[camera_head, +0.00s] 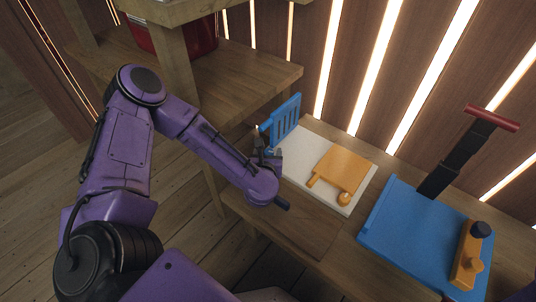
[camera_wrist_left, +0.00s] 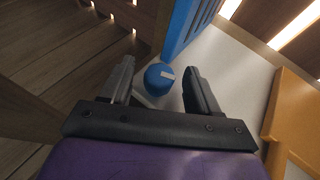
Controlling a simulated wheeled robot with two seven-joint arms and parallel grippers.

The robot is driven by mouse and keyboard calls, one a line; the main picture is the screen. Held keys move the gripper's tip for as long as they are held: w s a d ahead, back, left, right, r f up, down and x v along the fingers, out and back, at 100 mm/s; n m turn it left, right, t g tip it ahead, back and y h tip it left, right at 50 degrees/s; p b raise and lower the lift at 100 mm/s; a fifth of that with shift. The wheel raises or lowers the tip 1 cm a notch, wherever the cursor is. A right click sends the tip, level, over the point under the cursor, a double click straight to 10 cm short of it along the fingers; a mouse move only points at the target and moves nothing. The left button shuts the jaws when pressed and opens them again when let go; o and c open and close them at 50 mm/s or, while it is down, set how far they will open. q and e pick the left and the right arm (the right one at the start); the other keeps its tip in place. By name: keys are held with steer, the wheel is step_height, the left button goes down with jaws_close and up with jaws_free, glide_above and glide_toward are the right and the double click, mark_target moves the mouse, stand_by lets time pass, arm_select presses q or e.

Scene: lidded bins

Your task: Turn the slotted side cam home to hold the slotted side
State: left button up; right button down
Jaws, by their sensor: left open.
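The slotted side (camera_head: 286,122) is a blue upright panel with slots at the back left of a white board. Its lower part shows at the top of the left wrist view (camera_wrist_left: 185,28). The slotted side cam (camera_wrist_left: 158,77) is a round blue knob with a white mark, near the panel's lower end. My left gripper (camera_head: 265,155) is at the panel's near end. In the left wrist view the gripper (camera_wrist_left: 158,70) is open, with one finger on each side of the cam; I cannot tell whether they touch it. My right gripper is not in view.
The white board (camera_head: 300,172) also bears an orange panel (camera_head: 343,170) with an orange knob (camera_head: 344,198). To the right is a blue board (camera_head: 400,230) with a black, red-topped upright (camera_head: 470,150) and an orange block (camera_head: 467,255). A wooden shelf (camera_head: 235,75) stands behind my left arm.

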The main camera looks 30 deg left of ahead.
arm_select(q)
steer(key=c, duration=1)
steer(key=m+h, duration=0.1)
steer(key=m+t+h+p, duration=0.1)
steer(key=shift+s+a+r+m+h, duration=0.1)
steer(key=shift+a+r+m+h, duration=0.1)
steer(key=shift+a+m+h, duration=0.15)
steer(key=shift+c, duration=0.2)
steer(key=shift+d+f+m+t+h+p, duration=0.15)
steer(key=shift+m+t+h+p, duration=0.3)
steer(key=shift+m+h, duration=0.65)
steer(key=o, duration=1)
steer(key=shift+o, duration=0.2)
